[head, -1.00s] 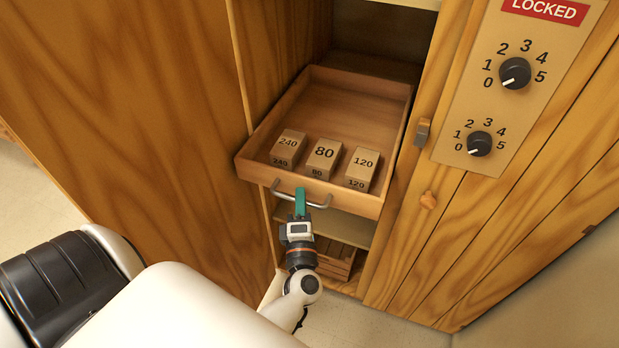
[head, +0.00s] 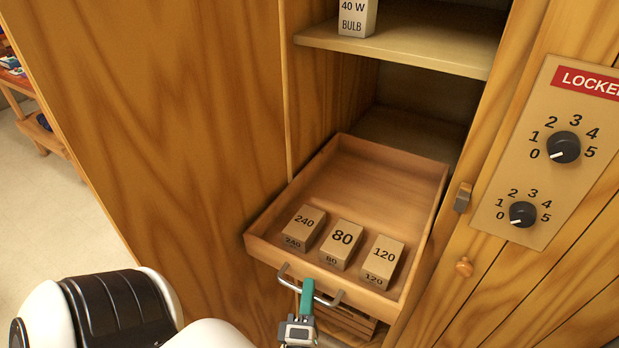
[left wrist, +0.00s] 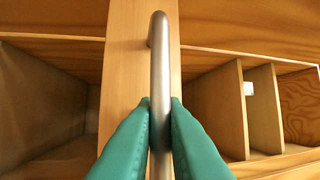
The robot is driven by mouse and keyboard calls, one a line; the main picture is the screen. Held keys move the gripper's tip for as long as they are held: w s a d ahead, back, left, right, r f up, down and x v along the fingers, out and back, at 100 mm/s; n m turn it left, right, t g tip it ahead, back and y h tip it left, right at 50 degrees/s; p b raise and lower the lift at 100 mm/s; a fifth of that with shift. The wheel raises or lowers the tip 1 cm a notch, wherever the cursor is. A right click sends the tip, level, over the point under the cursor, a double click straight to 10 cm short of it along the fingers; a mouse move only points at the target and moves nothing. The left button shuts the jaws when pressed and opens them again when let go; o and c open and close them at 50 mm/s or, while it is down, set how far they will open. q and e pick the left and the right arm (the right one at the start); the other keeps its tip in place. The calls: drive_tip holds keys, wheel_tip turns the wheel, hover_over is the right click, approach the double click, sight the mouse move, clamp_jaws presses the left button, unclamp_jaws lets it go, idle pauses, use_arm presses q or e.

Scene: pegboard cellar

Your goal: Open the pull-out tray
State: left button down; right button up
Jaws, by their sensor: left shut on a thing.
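The wooden pull-out tray (head: 262,250) stands well out of the cabinet in the head view. Three blocks lie in its front part, marked 240 (head: 305,224), 80 (head: 341,243) and 120 (head: 382,259). A metal bar handle (head: 334,299) is on its front. My left gripper (head: 306,292) is shut on the handle near its middle. In the left wrist view the green fingers press on the handle bar (left wrist: 160,70) from both sides, with the tray front (left wrist: 118,72) behind it. My right gripper is not in view.
A shelf (head: 400,50) above the tray holds a bulb box (head: 357,18). A crate (head: 345,318) sits below.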

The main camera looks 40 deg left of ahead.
use_arm(q)
drive_tip(key=shift+f, duration=0.1)
drive_tip(key=c, duration=1.5)
unclamp_jaws()
drive_tip(key=b+v, duration=0.4)
drive_tip(key=v, duration=0.8)
